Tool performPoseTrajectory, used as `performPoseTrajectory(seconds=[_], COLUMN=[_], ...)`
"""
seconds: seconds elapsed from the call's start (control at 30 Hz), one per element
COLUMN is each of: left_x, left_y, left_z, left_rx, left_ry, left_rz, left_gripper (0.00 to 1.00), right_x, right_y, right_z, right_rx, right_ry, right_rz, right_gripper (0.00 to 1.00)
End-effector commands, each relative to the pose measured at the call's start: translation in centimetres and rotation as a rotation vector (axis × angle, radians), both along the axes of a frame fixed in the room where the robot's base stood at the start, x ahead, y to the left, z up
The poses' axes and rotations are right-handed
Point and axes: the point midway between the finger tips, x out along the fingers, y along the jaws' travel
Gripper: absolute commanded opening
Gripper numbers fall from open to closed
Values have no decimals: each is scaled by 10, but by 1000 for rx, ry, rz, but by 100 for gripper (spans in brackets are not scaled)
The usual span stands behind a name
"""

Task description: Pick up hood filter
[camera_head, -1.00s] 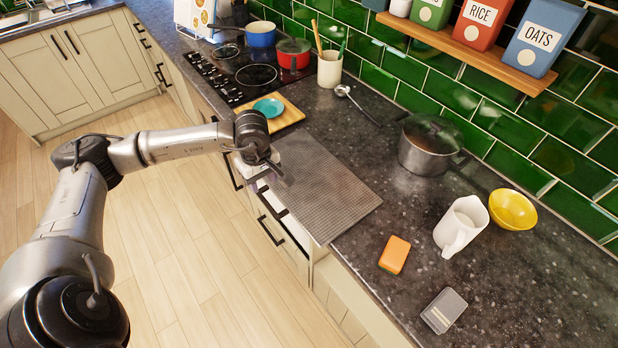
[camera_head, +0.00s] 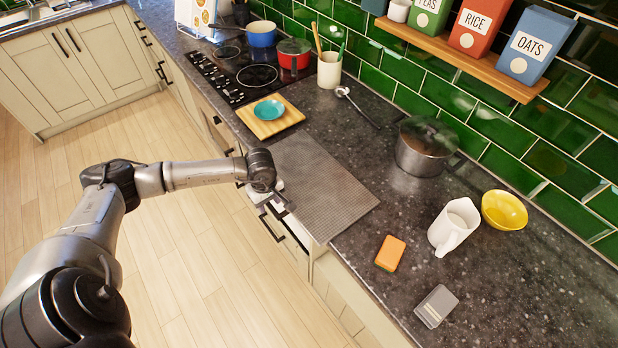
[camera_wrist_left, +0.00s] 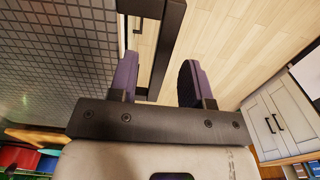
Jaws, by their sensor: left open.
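The hood filter (camera_head: 325,190), a flat grey mesh panel, lies on the dark counter along its front edge. In the left wrist view its mesh (camera_wrist_left: 60,60) fills the upper left. My left gripper (camera_head: 274,198) is at the filter's front long edge, on the floor side, and is open. In the left wrist view its two purple fingers (camera_wrist_left: 157,75) stand apart, with the filter to their left. A black bar, seemingly a drawer handle (camera_wrist_left: 165,45), shows beyond and between them. I cannot tell whether the fingers touch the filter. My right gripper is not in view.
A wooden board (camera_head: 290,122) with a teal plate (camera_head: 268,110) lies just beyond the filter. A lidded pot (camera_head: 422,150), white jug (camera_head: 452,228), yellow bowl (camera_head: 504,210), orange sponge (camera_head: 390,253) and grey box (camera_head: 436,306) stand right. Drawer handles (camera_head: 272,228) project below the counter.

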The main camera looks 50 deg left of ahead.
Motion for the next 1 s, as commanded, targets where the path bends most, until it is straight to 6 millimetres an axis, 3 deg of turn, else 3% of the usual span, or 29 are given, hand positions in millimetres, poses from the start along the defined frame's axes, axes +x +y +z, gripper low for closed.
performPoseTrajectory(seconds=[0.27,0.7,1.0], left_x=[0,0,1], left_y=[0,0,0], left_z=[-2,-1,0], left_rx=[0,0,0], left_ry=[0,-1,-3], left_rz=[0,0,0], left_gripper=[43,1,0], right_x=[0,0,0], right_y=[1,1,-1], right_z=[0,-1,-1], right_rx=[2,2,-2], right_ry=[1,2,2], right_rz=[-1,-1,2], right_gripper=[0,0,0])
